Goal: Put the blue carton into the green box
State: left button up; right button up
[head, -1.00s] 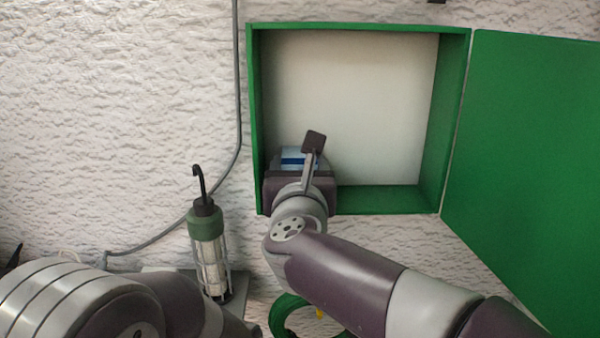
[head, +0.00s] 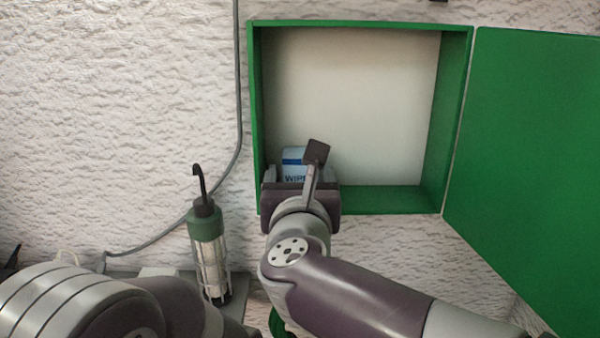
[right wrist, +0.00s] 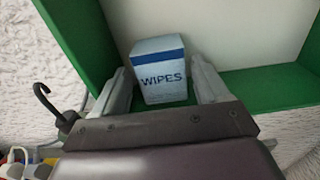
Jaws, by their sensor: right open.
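The blue carton (head: 294,166), pale blue and white with a dark blue band and the word WIPES, stands upright in the lower left corner of the green box (head: 428,199). The box is fixed on the wall, with its door (head: 530,150) swung open to the right. My right gripper (head: 302,178) is at the box's lower left opening. In the right wrist view the carton (right wrist: 159,78) stands between the two fingers (right wrist: 166,88), which are open with a gap on its right side. The carton's lower part is hidden in the head view. My left gripper is not in view.
A caged work lamp (head: 209,250) with a black hook stands on a grey shelf (head: 243,285) left of the box. A grey cable (head: 239,100) runs down the wall. The rest of the box interior is empty.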

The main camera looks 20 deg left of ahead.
jog(key=b+v, duration=0.1)
jog(key=v, duration=0.7)
